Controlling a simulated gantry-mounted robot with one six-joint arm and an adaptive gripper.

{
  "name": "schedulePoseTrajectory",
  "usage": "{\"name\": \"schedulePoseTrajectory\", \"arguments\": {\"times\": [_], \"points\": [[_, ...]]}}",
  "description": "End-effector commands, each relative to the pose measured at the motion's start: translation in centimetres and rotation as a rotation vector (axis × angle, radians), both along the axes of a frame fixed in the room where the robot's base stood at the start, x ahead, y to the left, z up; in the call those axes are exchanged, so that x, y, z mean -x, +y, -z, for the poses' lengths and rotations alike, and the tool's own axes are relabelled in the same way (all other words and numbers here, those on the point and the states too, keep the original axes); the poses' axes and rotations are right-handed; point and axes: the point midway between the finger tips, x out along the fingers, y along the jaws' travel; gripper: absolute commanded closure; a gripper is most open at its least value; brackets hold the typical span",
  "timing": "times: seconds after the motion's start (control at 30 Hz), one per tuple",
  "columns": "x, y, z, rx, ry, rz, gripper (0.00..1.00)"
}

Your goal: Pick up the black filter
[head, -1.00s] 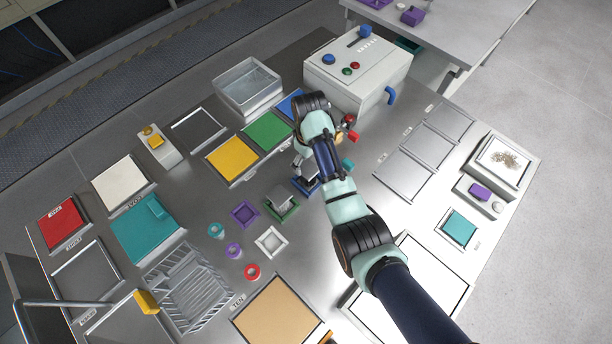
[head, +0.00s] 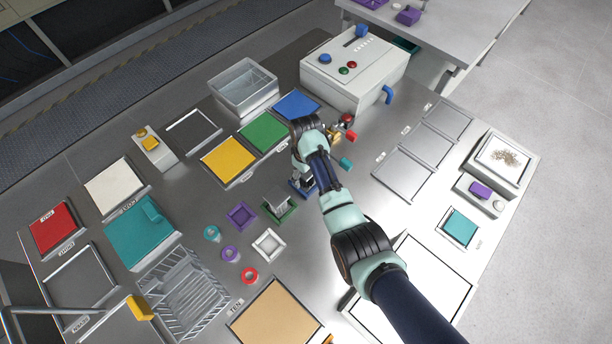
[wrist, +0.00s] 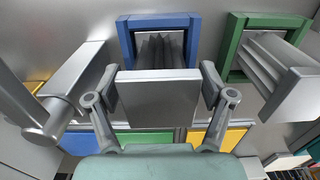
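In the wrist view, a filter with dark grey pleats (wrist: 158,48) and a flat grey end block (wrist: 158,98) stands in a blue square frame (wrist: 126,42). No plainly black filter shows; this one looks dark grey. My gripper (wrist: 158,84) has one finger on each side of the end block, very close to its edges. I cannot tell whether the pads press on it. In the head view my gripper (head: 304,168) is above the blue frame (head: 296,190) and hides much of the filter. A similar filter (wrist: 285,75) sits in a green frame (wrist: 240,35) to the right.
In the head view, the green frame (head: 289,214) is close by, with empty purple (head: 231,222) and white (head: 258,251) frames beyond. A red-tipped item (head: 351,136) and a teal block (head: 345,163) lie to the right. A machine box (head: 355,85) stands behind.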

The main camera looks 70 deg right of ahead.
Motion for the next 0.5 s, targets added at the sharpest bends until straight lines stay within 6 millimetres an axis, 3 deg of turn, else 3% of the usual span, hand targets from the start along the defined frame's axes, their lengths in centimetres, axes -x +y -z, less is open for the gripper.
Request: {"name": "schedulePoseTrajectory", "arguments": {"times": [0.07, 0.33, 0.5], "points": [[0.0, 0.0, -0.01, 0.0, 0.0, 0.0, 0.39], [0.0, 0.0, -0.02, 0.0, 0.0, 0.0, 0.84], [-0.02, -0.02, -0.07, 0.0, -0.001, 0.0, 0.85]]}}
